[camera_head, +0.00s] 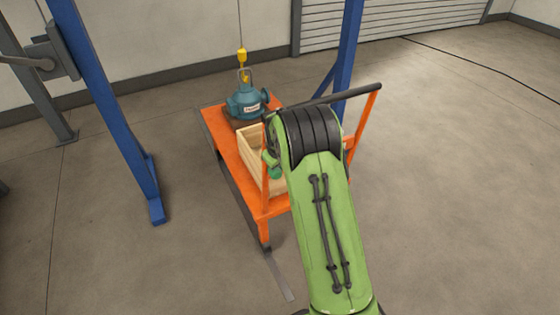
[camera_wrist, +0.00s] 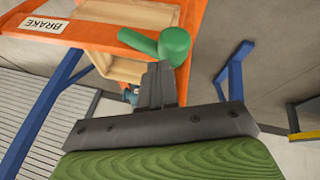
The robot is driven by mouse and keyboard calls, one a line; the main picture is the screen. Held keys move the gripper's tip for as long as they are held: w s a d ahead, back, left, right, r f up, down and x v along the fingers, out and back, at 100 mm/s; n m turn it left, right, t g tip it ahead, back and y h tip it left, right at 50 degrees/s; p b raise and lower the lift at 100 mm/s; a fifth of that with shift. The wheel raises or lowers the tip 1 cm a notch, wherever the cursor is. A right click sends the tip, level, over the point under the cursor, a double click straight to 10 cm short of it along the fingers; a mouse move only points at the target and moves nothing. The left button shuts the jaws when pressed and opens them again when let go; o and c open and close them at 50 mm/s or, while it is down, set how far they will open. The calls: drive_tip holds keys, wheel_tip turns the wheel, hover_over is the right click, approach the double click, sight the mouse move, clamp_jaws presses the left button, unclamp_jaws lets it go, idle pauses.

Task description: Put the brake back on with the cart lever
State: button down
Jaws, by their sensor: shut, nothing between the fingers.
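The orange cart (camera_head: 228,153) stands at the centre of the head view, and its frame fills the top of the wrist view (camera_wrist: 92,38). A BRAKE label (camera_wrist: 43,25) is on that frame. The green cart lever (camera_wrist: 138,41) ends in a round knob (camera_wrist: 175,46); a green part of it shows beside my arm in the head view (camera_head: 274,171). My gripper (camera_wrist: 160,68) is shut and empty, its fingertips just below the knob in the wrist view. I cannot tell whether they touch it. My arm hides the gripper in the head view.
A wooden crate (camera_head: 250,158) and a teal pump (camera_head: 246,103) sit on the cart, under a yellow hook (camera_head: 242,58). The cart's dark push bar (camera_head: 352,92) runs behind my arm. Blue gantry legs (camera_head: 118,115) stand nearby. Floor at right is clear.

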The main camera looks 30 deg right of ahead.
drive_tip(key=a+p+v, duration=0.2)
drive_tip(key=v, duration=0.8)
drive_tip(key=shift+a, duration=0.3)
drive_tip(key=shift+s, duration=0.15)
drive_tip(key=s+a+r+m+y+p, duration=0.1)
drive_tip(key=s+a+r+p, duration=0.15)
drive_tip(key=s+r, duration=0.55)
drive_tip(key=s+a+r+m+p, duration=0.1)
drive_tip(key=s+a+r+p, duration=0.15)
drive_tip(key=s+r, duration=0.65)
drive_tip(key=s+a+r+p, duration=0.1)
drive_tip(key=s+r+p, duration=0.1)
drive_tip(key=s, duration=0.5)
drive_tip(key=s+a+r+m+y+p, duration=0.1)
drive_tip(key=s+a+r+p, duration=0.1)
drive_tip(key=s, duration=0.6)
wheel_tip(320, 180, up, 3)
drive_tip(key=shift+s+f+t+p, duration=0.15)
drive_tip(key=shift+s+t+p, duration=0.15)
drive_tip(key=shift+p, duration=0.35)
